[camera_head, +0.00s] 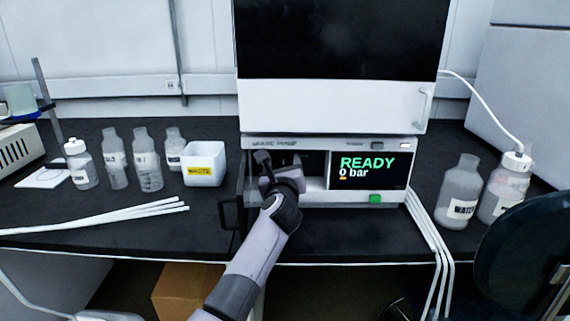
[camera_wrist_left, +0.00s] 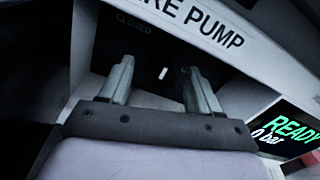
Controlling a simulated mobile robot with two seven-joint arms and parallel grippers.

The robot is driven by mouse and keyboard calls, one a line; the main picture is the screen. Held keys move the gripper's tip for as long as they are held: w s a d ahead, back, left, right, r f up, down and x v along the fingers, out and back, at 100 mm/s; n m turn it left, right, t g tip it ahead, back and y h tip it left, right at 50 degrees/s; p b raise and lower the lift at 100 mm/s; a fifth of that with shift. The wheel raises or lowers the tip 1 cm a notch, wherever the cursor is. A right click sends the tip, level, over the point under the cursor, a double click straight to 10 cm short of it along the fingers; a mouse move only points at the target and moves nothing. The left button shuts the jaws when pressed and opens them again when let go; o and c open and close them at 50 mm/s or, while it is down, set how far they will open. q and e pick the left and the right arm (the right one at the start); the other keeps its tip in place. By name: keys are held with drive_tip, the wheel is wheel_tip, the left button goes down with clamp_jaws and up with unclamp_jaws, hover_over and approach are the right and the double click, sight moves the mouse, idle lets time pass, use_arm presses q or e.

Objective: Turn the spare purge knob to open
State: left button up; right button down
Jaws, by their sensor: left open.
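The spare purge knob shows in the left wrist view as a dark shape with a short white mark (camera_wrist_left: 163,73), in a dark recess under the "PUMP" lettering (camera_wrist_left: 212,32). A faint "CLOSED" label (camera_wrist_left: 134,22) is above and left of it. My left gripper (camera_wrist_left: 159,68) is open, with one finger on each side of the white mark. I cannot tell whether the fingers touch the knob. In the head view my left gripper (camera_head: 276,160) reaches into the left part of the pump module (camera_head: 320,196) and hides the knob. My right gripper is not in view.
The pump's screen (camera_head: 371,169) reads READY, 0 bar, with a green button (camera_head: 375,198) below. A white waste bin (camera_head: 204,164) and several bottles stand to the left. White tubes (camera_head: 120,215) lie on the bench. A water bottle (camera_head: 461,190) stands to the right.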

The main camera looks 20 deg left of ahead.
use_arm(q)
drive_tip(key=shift+s, duration=0.1)
drive_tip(key=shift+c, duration=0.9)
drive_tip(key=c, duration=0.9)
drive_tip(key=shift+r, duration=0.1)
